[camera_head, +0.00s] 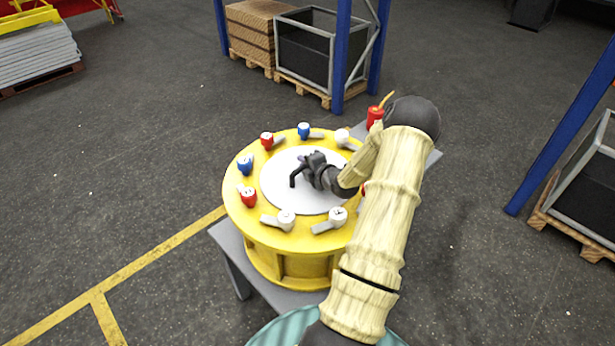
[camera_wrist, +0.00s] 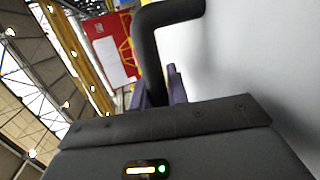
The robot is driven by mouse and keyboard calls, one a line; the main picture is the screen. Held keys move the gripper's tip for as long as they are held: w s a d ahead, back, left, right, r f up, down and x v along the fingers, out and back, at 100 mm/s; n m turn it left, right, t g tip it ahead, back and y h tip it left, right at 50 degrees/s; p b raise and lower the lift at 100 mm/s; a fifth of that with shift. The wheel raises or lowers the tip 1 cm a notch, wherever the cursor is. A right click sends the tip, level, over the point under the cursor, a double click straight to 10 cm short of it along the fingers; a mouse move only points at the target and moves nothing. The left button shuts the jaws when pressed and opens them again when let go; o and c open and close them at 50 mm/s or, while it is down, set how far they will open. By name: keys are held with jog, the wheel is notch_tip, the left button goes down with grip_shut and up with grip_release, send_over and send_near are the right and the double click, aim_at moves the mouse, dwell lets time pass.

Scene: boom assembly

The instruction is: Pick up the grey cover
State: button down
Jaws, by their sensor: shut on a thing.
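The grey cover (camera_head: 283,198) is a pale round disc in the middle of the yellow round drum (camera_head: 285,240). A black bent handle (camera_head: 293,179) stands up from it. My gripper (camera_head: 308,170) is over the middle of the disc, shut on the handle. In the wrist view the fingers (camera_wrist: 162,92) close on the black handle (camera_wrist: 150,45), and the pale cover surface (camera_wrist: 265,70) fills the right side. My gripper and forearm hide part of the disc. I cannot tell whether the cover is lifted off the drum.
Red, blue and white capped pieces, such as a blue one (camera_head: 245,163) and a white one (camera_head: 287,219), ring the drum rim. A red canister (camera_head: 375,117) stands behind it on the grey table (camera_head: 222,234).

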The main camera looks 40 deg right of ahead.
jog(key=shift+w+r, duration=0.1)
jog(key=shift+r, duration=0.05)
jog(key=shift+r, duration=0.1)
dwell(0.3)
jog(key=shift+w+d+r, duration=0.1)
jog(key=shift+r, duration=0.3)
notch_tip(320, 180, up, 9)
jog(key=b, duration=0.2)
jog(key=shift+r, duration=0.15)
dwell(0.6)
